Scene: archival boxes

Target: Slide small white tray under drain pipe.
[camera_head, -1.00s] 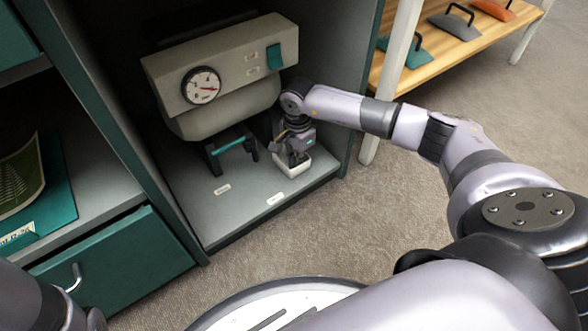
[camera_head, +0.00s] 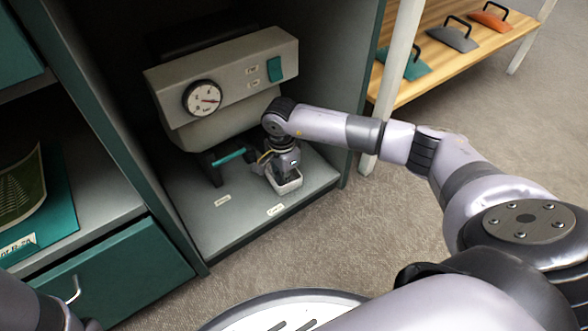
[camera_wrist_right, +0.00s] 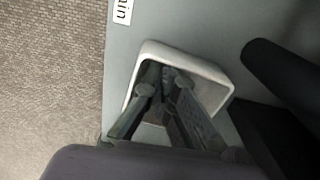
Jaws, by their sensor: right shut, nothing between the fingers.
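The small white tray (camera_head: 289,186) sits on the grey cabinet floor, right of the machine's front feet. It shows from above in the wrist view (camera_wrist_right: 205,68), open and with nothing but my fingers seen in it. My right gripper (camera_head: 279,168) points down into the tray; in the wrist view its fingers (camera_wrist_right: 155,92) are shut, empty and inside the rim. I cannot tell if they touch a wall. A dark rounded bar (camera_wrist_right: 280,72) lies right of the tray; I cannot tell whether it is the drain pipe. My left gripper is out of view.
The machine (camera_head: 225,85) with a round gauge (camera_head: 202,98) overhangs the cabinet floor. A teal bar (camera_head: 229,157) crosses low in front of it. Floor labels (camera_head: 275,210) lie near the front edge. The cabinet's right wall stands close to my arm.

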